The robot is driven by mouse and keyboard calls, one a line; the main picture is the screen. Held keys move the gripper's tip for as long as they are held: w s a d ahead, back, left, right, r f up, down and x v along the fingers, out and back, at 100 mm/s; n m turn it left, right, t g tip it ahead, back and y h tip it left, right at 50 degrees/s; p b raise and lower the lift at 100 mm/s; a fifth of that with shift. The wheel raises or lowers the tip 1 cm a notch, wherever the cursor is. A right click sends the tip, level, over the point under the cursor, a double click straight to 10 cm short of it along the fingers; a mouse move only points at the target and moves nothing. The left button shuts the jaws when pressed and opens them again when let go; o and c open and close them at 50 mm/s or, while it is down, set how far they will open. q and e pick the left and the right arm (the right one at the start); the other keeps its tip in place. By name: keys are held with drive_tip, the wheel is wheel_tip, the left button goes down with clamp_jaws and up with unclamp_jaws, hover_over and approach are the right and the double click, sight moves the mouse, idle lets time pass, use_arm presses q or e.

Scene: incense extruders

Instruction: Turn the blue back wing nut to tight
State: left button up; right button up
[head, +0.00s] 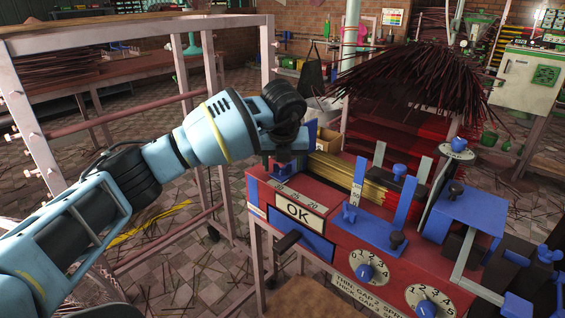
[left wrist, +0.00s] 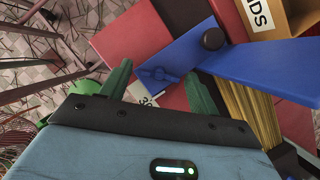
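The blue back wing nut (left wrist: 158,75) shows in the left wrist view, on a blue plate (left wrist: 255,72) with a round black knob (left wrist: 213,39). My left gripper (left wrist: 158,70) is open, with one green finger on each side of the wing nut and visible gaps between; I cannot tell how deep the fingers reach. In the head view my left gripper and wrist cover the back wing nut at the far left end of the red machine (head: 335,233). Another blue wing nut (head: 348,212) stands on the front blue plate (head: 372,232). My right gripper is not in view.
Yellow sticks (head: 335,172) lie behind the front plate. Blue uprights (head: 405,200) rise beside them. A metal rack (head: 195,130) stands left, close to my left arm.

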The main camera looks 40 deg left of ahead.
use_arm(q)
drive_tip(key=c, duration=0.9)
drive_tip(key=shift+o, duration=0.2)
drive_tip(key=shift+r+m+h+p, duration=0.1)
drive_tip(key=shift+m+h+p, duration=0.2)
drive_tip(key=shift+m+p, duration=0.65)
drive_tip(key=m+h+p, duration=0.1)
drive_tip(key=m, duration=0.2)
drive_tip(key=shift+a+t+p, duration=0.15)
drive_tip(key=shift+t+p, duration=0.15)
drive_tip(key=shift+t, duration=0.1)
drive_tip(key=shift+m+h+p, duration=0.4)
drive_tip(key=shift+m, duration=0.85)
